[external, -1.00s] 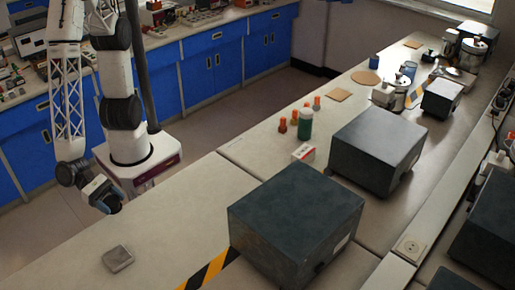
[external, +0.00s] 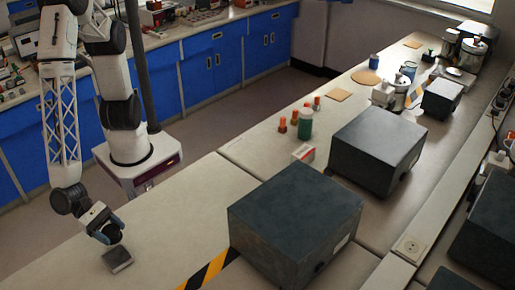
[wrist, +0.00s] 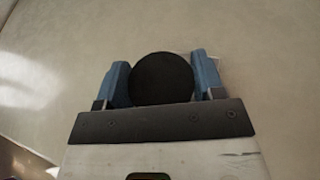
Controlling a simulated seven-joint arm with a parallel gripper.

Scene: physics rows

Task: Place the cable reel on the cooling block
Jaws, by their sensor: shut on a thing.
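The cable reel, which looks like a black round disc (wrist: 162,78), is between the two blue fingers of my gripper (external: 109,231) in the wrist view. My gripper is shut on it. In the external view the reel is a small dark shape between the fingers, partly covered by them. The cooling block, a small flat grey square block (external: 117,260), lies on the near bench. My gripper is just above and behind it in the external view. I cannot tell whether the reel touches the block. In the wrist view the block is hidden or not clear.
A large dark grey box (external: 295,215) stands right of the block, with yellow-black striped tape (external: 207,270) beside it. A second dark box (external: 375,150), a green bottle (external: 305,123) and several orange items stand farther back. The bench around the block is clear.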

